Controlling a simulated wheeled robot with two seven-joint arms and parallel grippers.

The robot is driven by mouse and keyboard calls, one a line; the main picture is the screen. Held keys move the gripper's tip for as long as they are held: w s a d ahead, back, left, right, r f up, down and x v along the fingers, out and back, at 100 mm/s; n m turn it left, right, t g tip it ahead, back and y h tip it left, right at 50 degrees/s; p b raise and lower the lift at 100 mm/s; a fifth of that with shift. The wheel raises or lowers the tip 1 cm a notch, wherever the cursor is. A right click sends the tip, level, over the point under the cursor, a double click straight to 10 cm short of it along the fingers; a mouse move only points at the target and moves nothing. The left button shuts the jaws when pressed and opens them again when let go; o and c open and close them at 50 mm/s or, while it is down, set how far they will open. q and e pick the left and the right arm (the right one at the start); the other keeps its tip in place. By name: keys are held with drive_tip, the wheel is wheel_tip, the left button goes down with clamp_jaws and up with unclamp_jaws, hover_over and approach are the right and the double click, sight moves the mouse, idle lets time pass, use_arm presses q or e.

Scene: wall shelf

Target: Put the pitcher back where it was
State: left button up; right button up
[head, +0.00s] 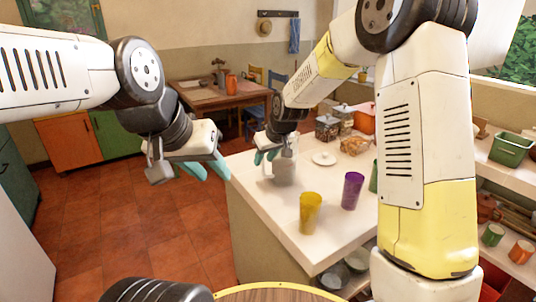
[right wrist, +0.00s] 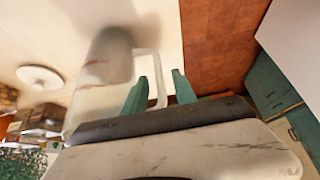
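The pitcher (head: 285,170) is pale and see-through and stands on the near left part of the white counter (head: 262,212). In the right wrist view the pitcher (right wrist: 97,92) shows with its handle (right wrist: 158,80) towards my gripper. My right gripper (head: 265,156) is at the handle side of the pitcher. In the right wrist view its two teal fingers (right wrist: 159,90) are apart, with the handle between them and a gap beside it. My left gripper (head: 206,169) hangs over the floor left of the counter, fingers apart and empty.
A yellow cup (head: 310,213), a purple cup (head: 352,190) and a partly hidden green cup (head: 373,177) stand right of the pitcher. A white lid or plate (head: 324,158) and jars (head: 327,128) are behind. A wooden table (head: 222,98) stands farther back.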

drive_tip(key=shift+r, duration=0.1)
drive_tip(key=s+d+r+m, duration=0.1)
drive_tip(key=s+d+r, duration=0.35)
drive_tip(key=r, duration=0.25)
drive_tip(key=s+d+r, duration=0.4)
drive_tip(key=s+r, duration=0.1)
drive_tip(key=r, duration=0.2)
drive_tip(key=s+d+m, duration=0.2)
drive_tip(key=s+d, duration=0.4)
drive_tip(key=s, duration=0.4)
drive_tip(key=s+d+m+t+h, duration=0.1)
drive_tip(key=s+d+m, duration=0.2)
drive_tip(key=s+d, duration=0.3)
drive_tip(key=s, duration=0.4)
drive_tip(key=shift+s, duration=0.3)
